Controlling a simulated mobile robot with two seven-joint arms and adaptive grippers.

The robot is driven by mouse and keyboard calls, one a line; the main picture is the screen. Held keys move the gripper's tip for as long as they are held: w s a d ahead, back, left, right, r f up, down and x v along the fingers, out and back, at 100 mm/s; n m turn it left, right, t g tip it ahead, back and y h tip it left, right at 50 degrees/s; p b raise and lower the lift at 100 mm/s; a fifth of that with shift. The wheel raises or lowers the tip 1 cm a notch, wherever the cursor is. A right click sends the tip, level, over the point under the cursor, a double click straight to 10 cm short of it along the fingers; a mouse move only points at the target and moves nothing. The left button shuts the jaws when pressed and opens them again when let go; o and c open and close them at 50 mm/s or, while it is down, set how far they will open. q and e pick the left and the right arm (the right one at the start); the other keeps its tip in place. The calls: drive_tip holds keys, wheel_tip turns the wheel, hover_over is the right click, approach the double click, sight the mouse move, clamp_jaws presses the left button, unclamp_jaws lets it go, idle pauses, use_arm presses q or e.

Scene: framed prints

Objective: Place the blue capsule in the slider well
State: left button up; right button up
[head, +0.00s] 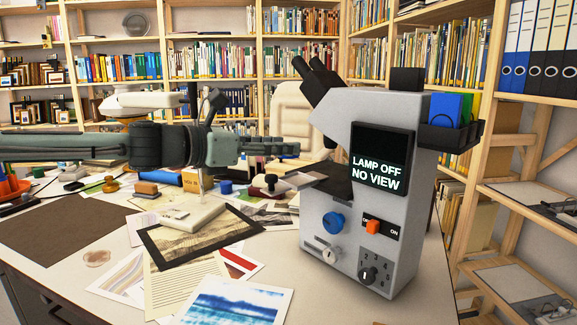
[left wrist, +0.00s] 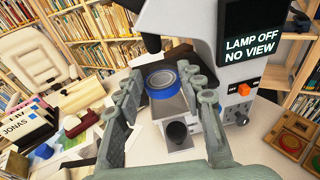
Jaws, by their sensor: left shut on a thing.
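My left gripper (head: 290,147) reaches in from the left, just left of the microscope's dark stage and above it. In the left wrist view its fingers (left wrist: 163,88) are shut on the blue capsule (left wrist: 163,79), a round piece with a blue rim and a greyish top. A pale slider plate (head: 299,180) sticks out to the left from the stage, below the gripper. My right gripper is not in view.
The grey microscope (head: 368,150) shows "LAMP OFF NO VIEW". It has a blue knob (head: 334,222) and an orange switch (head: 373,226). Its eyepieces (head: 317,78) stand over the gripper. Prints, stamps and a framed picture (head: 200,236) cover the table. Bookshelves stand behind.

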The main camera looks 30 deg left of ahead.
sight(289, 183)
use_arm(q)
drive_tip(key=shift+w+d+f+b, duration=0.15)
drive_tip(key=shift+w+f+b, duration=0.2)
drive_tip(key=shift+w+f, duration=0.2)
drive_tip(key=shift+b+x, duration=0.3)
drive_tip(key=shift+x, duration=0.45)
wheel_tip(289, 183, down, 4)
drive_tip(key=shift+r+b, duration=0.2)
drive_tip(key=shift+b, duration=0.1)
drive_tip(key=shift+f, duration=0.3)
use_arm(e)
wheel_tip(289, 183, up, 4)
use_arm(q)
drive_tip(key=shift+f, duration=0.2)
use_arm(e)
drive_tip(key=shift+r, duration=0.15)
use_arm(q)
drive_tip(key=o, duration=1.2)
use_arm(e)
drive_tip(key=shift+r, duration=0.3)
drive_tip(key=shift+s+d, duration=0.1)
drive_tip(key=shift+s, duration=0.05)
